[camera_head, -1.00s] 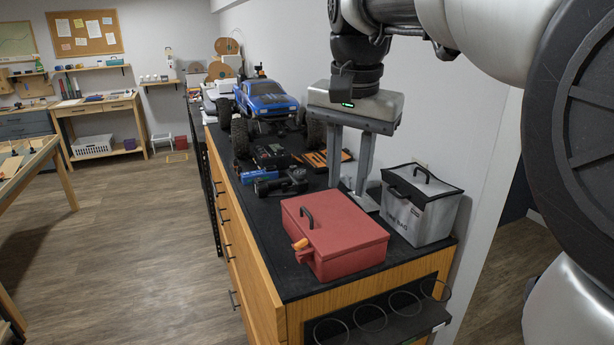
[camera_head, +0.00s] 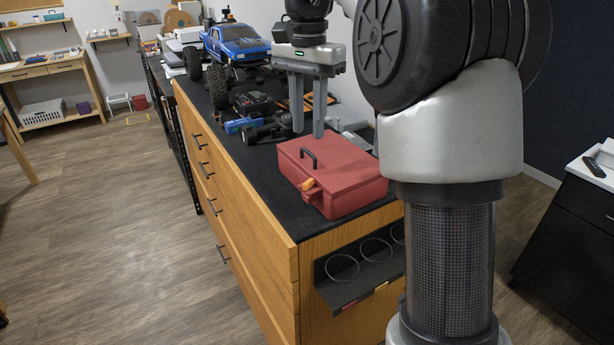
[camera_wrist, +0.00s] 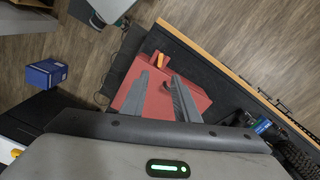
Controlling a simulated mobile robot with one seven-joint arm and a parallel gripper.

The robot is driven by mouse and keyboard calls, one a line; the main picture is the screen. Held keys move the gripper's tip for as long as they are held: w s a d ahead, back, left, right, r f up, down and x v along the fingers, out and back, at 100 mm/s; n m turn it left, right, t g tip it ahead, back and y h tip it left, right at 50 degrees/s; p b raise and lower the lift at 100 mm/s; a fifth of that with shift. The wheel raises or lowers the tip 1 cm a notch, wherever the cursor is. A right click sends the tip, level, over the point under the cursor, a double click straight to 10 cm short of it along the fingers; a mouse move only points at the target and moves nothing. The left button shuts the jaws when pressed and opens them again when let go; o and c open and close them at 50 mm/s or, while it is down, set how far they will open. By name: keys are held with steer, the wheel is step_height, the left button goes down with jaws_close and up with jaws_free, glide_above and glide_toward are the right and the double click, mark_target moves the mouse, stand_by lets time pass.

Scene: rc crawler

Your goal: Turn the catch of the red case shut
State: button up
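The red case (camera_head: 343,183) sits lidded near the front end of the black worktop, with a dark handle on its lid. Its orange catch (camera_head: 308,184) is on the left side in the head view, sticking out at a slant; I cannot tell whether it is engaged. The case (camera_wrist: 197,98) and the orange catch (camera_wrist: 161,60) also show in the wrist view. My gripper (camera_head: 308,134) points down with its two fingers apart and nothing between them. It appears above the far part of the case, clear of the catch. The fingers (camera_wrist: 160,77) cover part of the lid in the wrist view.
A blue toy truck (camera_head: 238,45) and dark tools (camera_head: 262,128) stand farther back on the worktop (camera_head: 242,168). A rack with rings (camera_head: 362,262) is fixed to the cabinet's end. Floor (camera_head: 120,230) left of the cabinet is clear. My arm hides the right part of the worktop.

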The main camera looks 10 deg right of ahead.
mark_target(309, 181)
step_height(309, 181, down, 12)
steer(key=shift+f+b, duration=0.25)
steer(key=shift+b, duration=0.55)
jaws_close()
